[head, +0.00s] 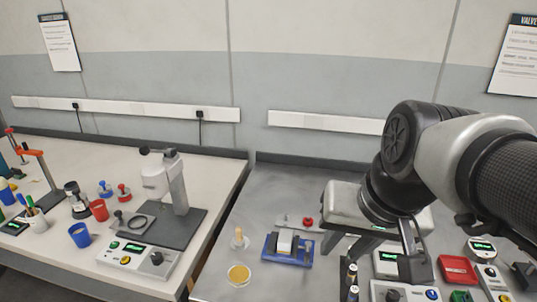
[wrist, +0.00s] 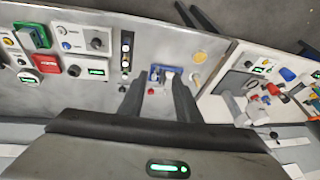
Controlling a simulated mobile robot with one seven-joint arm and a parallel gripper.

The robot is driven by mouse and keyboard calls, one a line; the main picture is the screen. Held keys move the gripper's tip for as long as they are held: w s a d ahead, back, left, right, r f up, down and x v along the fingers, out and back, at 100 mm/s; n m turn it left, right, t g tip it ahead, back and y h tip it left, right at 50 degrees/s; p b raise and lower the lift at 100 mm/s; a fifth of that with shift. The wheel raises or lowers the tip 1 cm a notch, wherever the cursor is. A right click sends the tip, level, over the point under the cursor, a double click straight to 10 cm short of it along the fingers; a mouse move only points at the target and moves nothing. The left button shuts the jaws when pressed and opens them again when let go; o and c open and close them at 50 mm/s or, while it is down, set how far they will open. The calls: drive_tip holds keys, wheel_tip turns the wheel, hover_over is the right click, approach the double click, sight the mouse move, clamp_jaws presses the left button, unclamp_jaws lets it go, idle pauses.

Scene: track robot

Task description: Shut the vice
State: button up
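The small blue vice (head: 288,248) stands on the grey bench in the lower middle of the head view, with a pale block or jaw part in its middle. It also shows in the wrist view (wrist: 155,74), seen between my fingers and beyond them. How wide its jaws stand apart is too small to tell. My gripper (wrist: 157,92) is open, with its two dark fingers apart and nothing between them. In the head view my gripper (head: 382,252) hangs above the bench to the right of the vice, apart from it.
A yellow-filled dish (head: 239,274) and a small wooden-handled tool (head: 239,239) stand left of the vice. A red knob (head: 307,222) is behind it. A second bench holds a stand (head: 172,205) and cups.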

drive_tip(key=w+d+f+m+g+y+b, duration=0.35)
drive_tip(key=w+f+m, duration=0.25)
drive_tip(key=w+m, duration=0.35)
drive_tip(key=m+t+y, duration=0.1)
drive_tip(key=m+y, duration=0.3)
drive_tip(key=m, duration=0.5)
approach(309, 254)
drive_tip(key=b+x, duration=0.3)
drive_tip(key=x, duration=0.7)
drive_tip(key=shift+w+a+f+b, duration=0.1)
drive_tip(key=shift+a+f+b, duration=0.15)
drive_tip(key=shift+b, duration=0.1)
clamp_jaws()
